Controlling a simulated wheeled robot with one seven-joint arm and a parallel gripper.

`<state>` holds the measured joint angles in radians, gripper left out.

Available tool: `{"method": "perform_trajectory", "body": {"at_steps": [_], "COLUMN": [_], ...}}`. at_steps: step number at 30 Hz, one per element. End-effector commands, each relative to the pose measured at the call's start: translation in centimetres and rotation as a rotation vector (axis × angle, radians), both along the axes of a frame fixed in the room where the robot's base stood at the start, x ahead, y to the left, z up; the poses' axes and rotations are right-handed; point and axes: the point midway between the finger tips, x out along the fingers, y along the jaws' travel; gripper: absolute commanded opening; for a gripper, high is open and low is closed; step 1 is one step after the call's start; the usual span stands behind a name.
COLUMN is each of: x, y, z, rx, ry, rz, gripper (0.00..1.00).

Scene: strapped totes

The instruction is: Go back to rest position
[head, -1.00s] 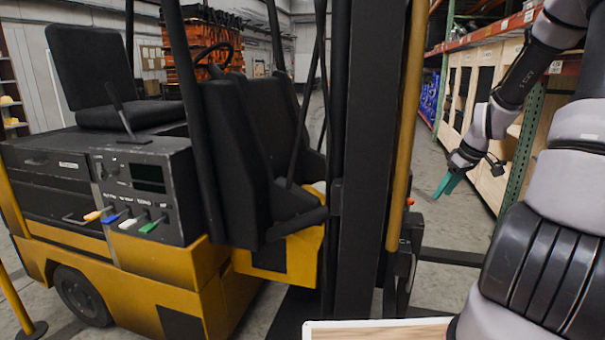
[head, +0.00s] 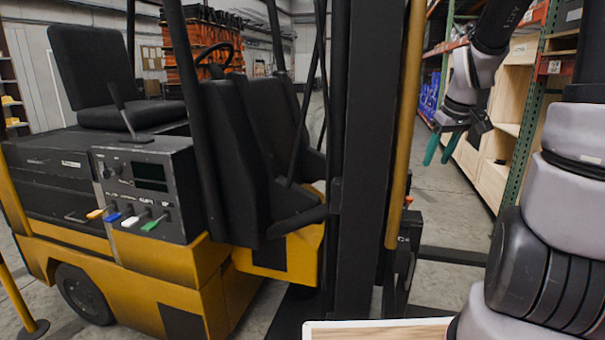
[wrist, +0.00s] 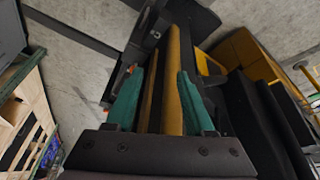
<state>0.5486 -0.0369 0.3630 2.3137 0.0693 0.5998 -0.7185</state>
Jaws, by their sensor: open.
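My gripper (head: 440,147) hangs in the air at the right of the head view, its two green fingers pointing down and apart. It is open. In the wrist view my gripper (wrist: 163,100) shows the fingers spread, with the forklift's yellow post (wrist: 172,80) seen beyond the gap between them. Nothing is held between the fingers. In the head view the gripper is to the right of the yellow post (head: 402,130), in front of the aisle and the shelving.
A yellow and black forklift (head: 150,270) fills the left and middle. Shelving with a green upright (head: 523,130) and wooden bins (head: 495,165) stands at right. A pale-edged board (head: 380,323) is at bottom centre. Grey floor (head: 440,220) shows between forklift and shelves.

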Motion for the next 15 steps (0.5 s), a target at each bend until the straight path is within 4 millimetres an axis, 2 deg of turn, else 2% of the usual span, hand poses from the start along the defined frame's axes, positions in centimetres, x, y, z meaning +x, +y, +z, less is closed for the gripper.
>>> {"method": "perform_trajectory", "body": {"at_steps": [1,6,10,15], "x": [-1.2,-6.0,-10.1,-14.6], "y": [1.4,4.7,6.8,8.5], "z": [2.1,7.1,10.1,12.3], "rx": [0.0,0.073,0.171,0.312], "ry": [-0.026,-0.095,-0.146,-0.18], "rz": [-0.035,-0.197,-0.309,-0.416], "gripper": [0.54,0.54,0.54,0.54]}}
